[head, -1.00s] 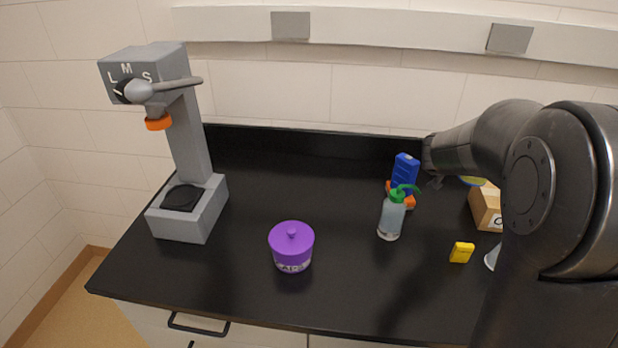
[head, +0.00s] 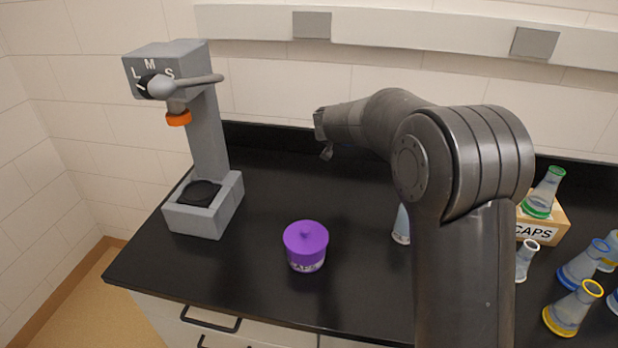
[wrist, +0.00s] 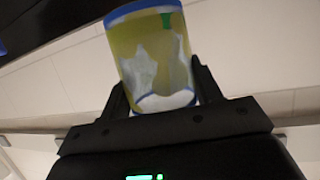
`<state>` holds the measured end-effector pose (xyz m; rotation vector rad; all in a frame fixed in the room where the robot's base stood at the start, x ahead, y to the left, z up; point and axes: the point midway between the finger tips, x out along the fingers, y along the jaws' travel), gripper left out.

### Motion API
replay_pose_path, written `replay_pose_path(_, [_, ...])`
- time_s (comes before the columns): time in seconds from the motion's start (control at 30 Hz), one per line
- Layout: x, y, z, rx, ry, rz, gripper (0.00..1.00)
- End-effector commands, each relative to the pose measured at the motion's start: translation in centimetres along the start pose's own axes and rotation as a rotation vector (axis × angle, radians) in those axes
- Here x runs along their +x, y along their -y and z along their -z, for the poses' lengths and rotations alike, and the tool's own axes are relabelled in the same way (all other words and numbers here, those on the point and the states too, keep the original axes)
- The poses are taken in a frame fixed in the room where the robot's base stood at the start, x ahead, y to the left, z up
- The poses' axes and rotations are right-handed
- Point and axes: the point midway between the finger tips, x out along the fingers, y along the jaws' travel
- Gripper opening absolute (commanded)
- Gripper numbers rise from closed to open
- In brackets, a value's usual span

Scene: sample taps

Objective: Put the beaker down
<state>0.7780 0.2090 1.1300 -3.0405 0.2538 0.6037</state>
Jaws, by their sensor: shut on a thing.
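The beaker (wrist: 150,60) shows in the wrist view, with a blue rim and base edge and a yellowish, blotchy see-through wall. My gripper (wrist: 162,88) is shut on it, one finger on each side. The beaker is held in the air, with wall and ceiling behind it, and looks tilted in this view. In the head view I cannot make out the beaker or the gripper fingers at the far end of my arm.
A grey tap stand (head: 205,130) with an orange nozzle and black pad is at left. A purple-lidded jar (head: 306,246) stands front centre. A CAPS box (head: 548,232) and several flasks are at right. Bare black bench (head: 275,190) lies between stand and arm.

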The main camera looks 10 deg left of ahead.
Motion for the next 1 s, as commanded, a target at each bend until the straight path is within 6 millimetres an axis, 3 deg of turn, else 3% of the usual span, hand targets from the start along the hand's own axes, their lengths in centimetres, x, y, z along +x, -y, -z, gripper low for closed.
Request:
replay_pose_path(0.03, [-0.1,1.1,-0.1,-0.004,0.001,0.016,0.33])
replay_pose_path(0.3, [1.5,0.6,-3.7,-0.006,0.002,0.008,0.33])
replay_pose_path(0.47, [1.9,1.1,-4.9,-0.004,0.001,0.01,0.33])
replay_pose_path(1.0, [4.2,11.4,-10.8,-0.003,0.001,0.011,0.33])
